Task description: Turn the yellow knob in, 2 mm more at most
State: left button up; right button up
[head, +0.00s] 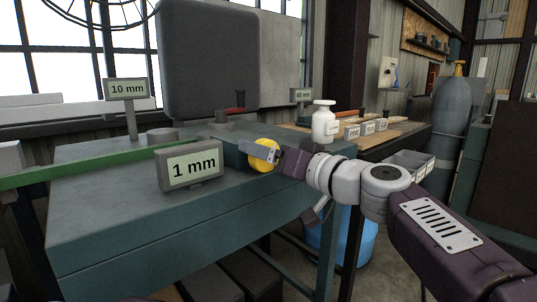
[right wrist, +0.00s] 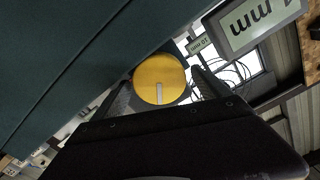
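The yellow knob (head: 263,155) is on the front of a dark block at the right part of the green bench. In the right wrist view the round knob (right wrist: 158,72) faces me, with a pale mark running from its centre towards the lower edge. My right gripper (head: 262,153) is at the knob. Its two fingers (right wrist: 163,82) stand on either side of it, with a narrow gap showing on the right side; contact on the left side is unclear. A sign reading "1 mm" (head: 192,168) stands left of the knob. My left gripper is not in view.
Signs reading "10 mm" (head: 127,89) and "60 mm" (head: 301,95) stand farther back. A green rail (head: 85,161) crosses the bench (head: 110,215). A white bottle (head: 323,125) and small labelled blocks stand behind my right arm. A large grey panel (head: 210,65) rises behind.

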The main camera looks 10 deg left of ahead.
jog(key=v, duration=0.9)
